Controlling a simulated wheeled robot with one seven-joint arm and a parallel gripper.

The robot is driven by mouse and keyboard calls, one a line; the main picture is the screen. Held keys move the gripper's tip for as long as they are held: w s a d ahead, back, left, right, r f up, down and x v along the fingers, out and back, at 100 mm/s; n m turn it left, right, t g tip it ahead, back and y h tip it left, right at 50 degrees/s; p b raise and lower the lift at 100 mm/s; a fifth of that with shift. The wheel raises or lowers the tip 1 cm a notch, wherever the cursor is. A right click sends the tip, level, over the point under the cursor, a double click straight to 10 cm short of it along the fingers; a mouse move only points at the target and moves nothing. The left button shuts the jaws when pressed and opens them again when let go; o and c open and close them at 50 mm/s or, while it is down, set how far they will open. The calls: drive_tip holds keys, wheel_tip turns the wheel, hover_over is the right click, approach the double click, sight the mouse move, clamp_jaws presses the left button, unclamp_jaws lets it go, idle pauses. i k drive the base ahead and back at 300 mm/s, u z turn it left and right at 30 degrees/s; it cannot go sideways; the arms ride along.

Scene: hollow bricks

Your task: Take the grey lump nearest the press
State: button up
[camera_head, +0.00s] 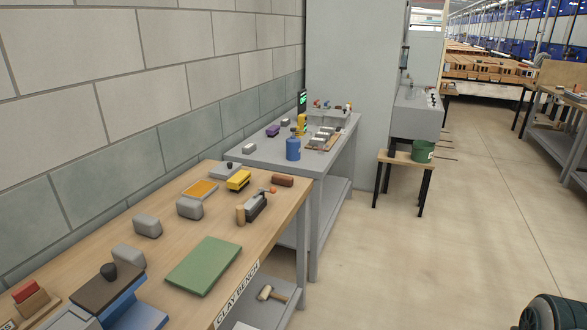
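Three grey rounded lumps stand in a slanting row on the wooden clay bench (165,262): a near one (128,256), a middle one (147,225) and a far one (190,208). A small grey device with a lever and a wooden cylinder (253,206) stands right of the far lump. A blue device with a dark top and black knob (108,285) stands just in front of the near lump. I cannot tell for certain which device is the press. My gripper is not in view.
A green mat (204,265) lies at the bench's front edge. A yellow block (238,180), an orange tray (200,189) and a brown brick (283,180) lie farther back. A grey table (258,157) with a blue bottle (293,148) adjoins. The floor (420,260) at right is open.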

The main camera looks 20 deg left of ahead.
sight(130, 254)
drive_tip(key=u, duration=0.65)
drive_tip(key=i, duration=1.1)
drive_tip(key=u, duration=1.6)
drive_tip(key=i, duration=0.65)
drive_tip(key=u, duration=0.4)
